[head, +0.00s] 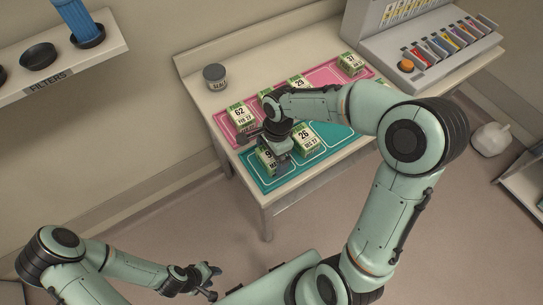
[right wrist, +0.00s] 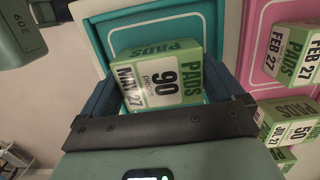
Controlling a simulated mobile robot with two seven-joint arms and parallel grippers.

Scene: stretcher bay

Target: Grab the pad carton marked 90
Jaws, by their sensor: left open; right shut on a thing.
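The pad carton marked 90 (right wrist: 158,80) is green and white, labelled PADS and MAY 27, and fills the middle of the right wrist view. My right gripper (right wrist: 160,95) is shut on it, with a finger at each side. In the head view this carton (head: 267,160) is partly hidden under my right gripper (head: 280,150), at the teal mat's (head: 262,182) left part. I cannot tell whether it touches the mat. My left gripper (head: 207,281) is open and empty, low in front of the table.
Carton 26 (head: 305,138) stands just right of the held one. Carton 62 (head: 239,115) and others stand on the pink mat (head: 322,76). A grey jar (head: 214,76) is at the back left; a sloped rack (head: 425,40) stands at the back right.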

